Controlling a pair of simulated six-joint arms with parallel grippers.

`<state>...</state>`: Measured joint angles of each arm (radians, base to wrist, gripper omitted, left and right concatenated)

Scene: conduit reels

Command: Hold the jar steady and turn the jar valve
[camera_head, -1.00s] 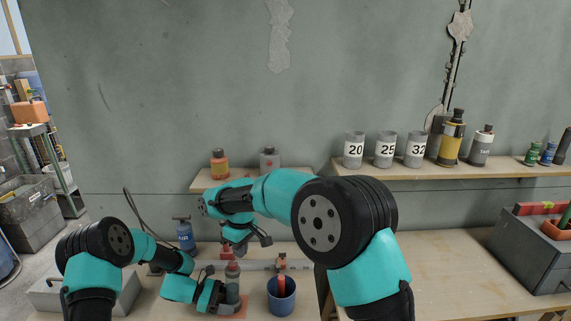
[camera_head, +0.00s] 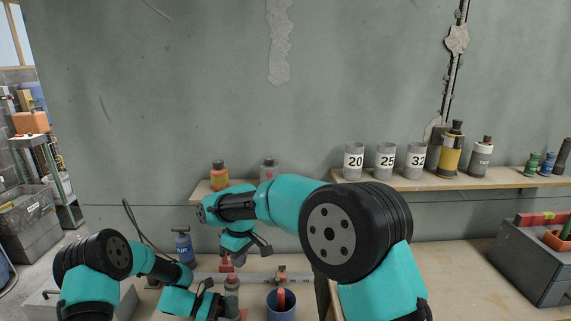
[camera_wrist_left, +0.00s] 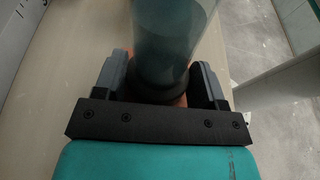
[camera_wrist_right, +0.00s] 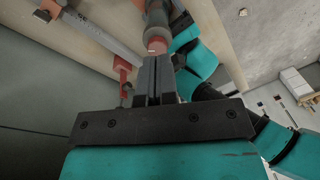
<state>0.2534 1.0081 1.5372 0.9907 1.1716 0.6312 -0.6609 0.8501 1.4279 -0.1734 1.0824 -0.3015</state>
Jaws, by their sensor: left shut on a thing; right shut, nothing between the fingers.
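The jar (camera_head: 232,286) stands upright at the front of the workbench, its lower part cut off by the picture's edge. In the left wrist view it is a translucent grey-blue cylinder (camera_wrist_left: 166,35) with a dark collar. My left gripper (camera_wrist_left: 163,78) is shut around it, one finger on each side. My right gripper (camera_head: 252,254) is above and behind the jar top. In the right wrist view its fingers (camera_wrist_right: 155,66) are together and empty, pointing at the jar's reddish round end (camera_wrist_right: 157,45), probably the valve. I cannot tell whether they touch it.
A blue cup (camera_head: 281,305) with a red item stands just right of the jar. A blue bottle (camera_head: 183,247) stands behind left. A rail (camera_head: 292,276) runs behind. The shelf (camera_head: 480,182) holds numbered cups and bottles.

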